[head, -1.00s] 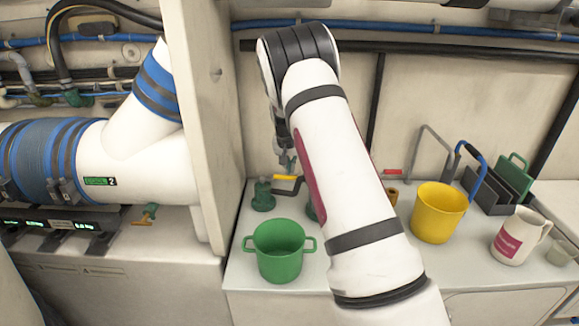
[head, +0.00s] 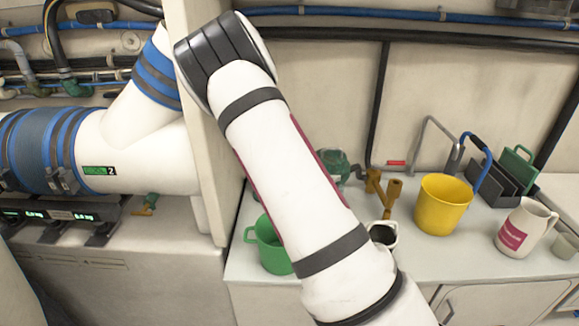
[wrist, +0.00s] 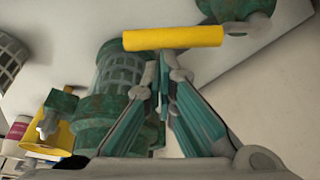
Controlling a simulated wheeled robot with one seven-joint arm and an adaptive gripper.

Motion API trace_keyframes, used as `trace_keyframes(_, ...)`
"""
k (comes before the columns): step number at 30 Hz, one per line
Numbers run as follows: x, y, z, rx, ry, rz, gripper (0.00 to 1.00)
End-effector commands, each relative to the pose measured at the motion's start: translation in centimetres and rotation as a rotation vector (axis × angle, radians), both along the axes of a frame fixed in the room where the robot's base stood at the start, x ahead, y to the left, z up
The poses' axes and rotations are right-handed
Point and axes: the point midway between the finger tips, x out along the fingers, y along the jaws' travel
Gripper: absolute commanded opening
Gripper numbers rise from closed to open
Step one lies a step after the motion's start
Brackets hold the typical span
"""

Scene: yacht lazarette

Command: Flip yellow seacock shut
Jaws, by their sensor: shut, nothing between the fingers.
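The seacock's yellow handle (wrist: 172,38) lies crosswise near the top of the wrist view. It joins a green valve body (wrist: 237,12) at the upper right. My gripper (wrist: 159,80) is shut and empty, its tips just below the handle in that view; I cannot tell whether they touch it. In the head view my arm hides the yellow handle and my gripper.
A green slatted fitting (wrist: 120,72) stands close left of my fingers. On the counter are a green pot (head: 270,250), bronze fittings (head: 384,188), a yellow bucket (head: 443,205) and a white jug (head: 522,228). A wall panel (head: 207,130) stands left of the counter.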

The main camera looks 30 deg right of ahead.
Motion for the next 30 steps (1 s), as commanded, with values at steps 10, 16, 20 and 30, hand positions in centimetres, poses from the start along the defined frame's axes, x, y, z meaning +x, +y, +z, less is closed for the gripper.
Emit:
trace_keyframes(10, -0.4, 2.5, -0.1, -0.001, 0.0, -0.263, 0.0)
trace_keyframes(16, -0.5, 3.4, 0.0, 0.001, 0.0, -0.279, 0.0)
trace_keyframes(20, -0.5, 3.7, 0.0, 0.001, 0.0, -0.278, 0.0)
trace_keyframes(30, -0.5, 3.9, 0.0, 0.001, 0.0, -0.278, 0.0)
